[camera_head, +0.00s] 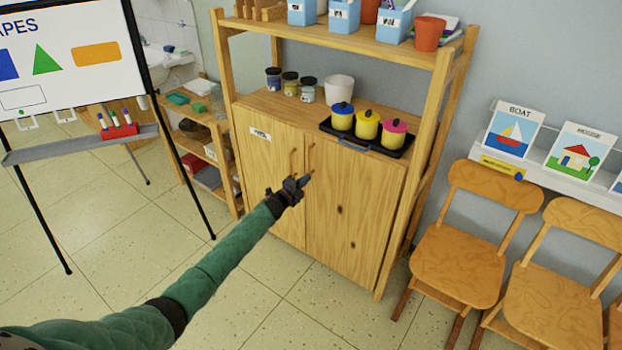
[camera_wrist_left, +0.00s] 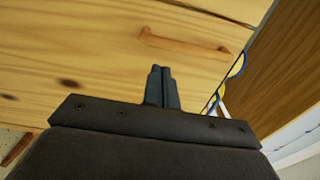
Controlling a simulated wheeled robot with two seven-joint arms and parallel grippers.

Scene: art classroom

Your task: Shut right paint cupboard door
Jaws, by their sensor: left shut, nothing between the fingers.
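The paint cupboard (camera_head: 270,172) has two wooden doors. The right paint cupboard door (camera_head: 350,215) looks flush or nearly flush with the front in the head view; a small gap cannot be ruled out. Its vertical handle (camera_head: 310,156) is near its left edge, and a handle also shows in the wrist view (camera_wrist_left: 185,44). My left gripper (camera_head: 306,179) is shut and empty, in front of the doors just below the handles. In the wrist view its fingertips (camera_wrist_left: 161,70) point at the wood beside a handle; contact cannot be told. My right gripper is not in view.
A black tray with paint pots (camera_head: 367,126) stands on the cupboard top beside jars and a white cup (camera_head: 338,89). A wooden chair (camera_head: 462,265) stands to the right. An easel (camera_head: 75,75) stands to the left. The tiled floor (camera_head: 250,290) in front is clear.

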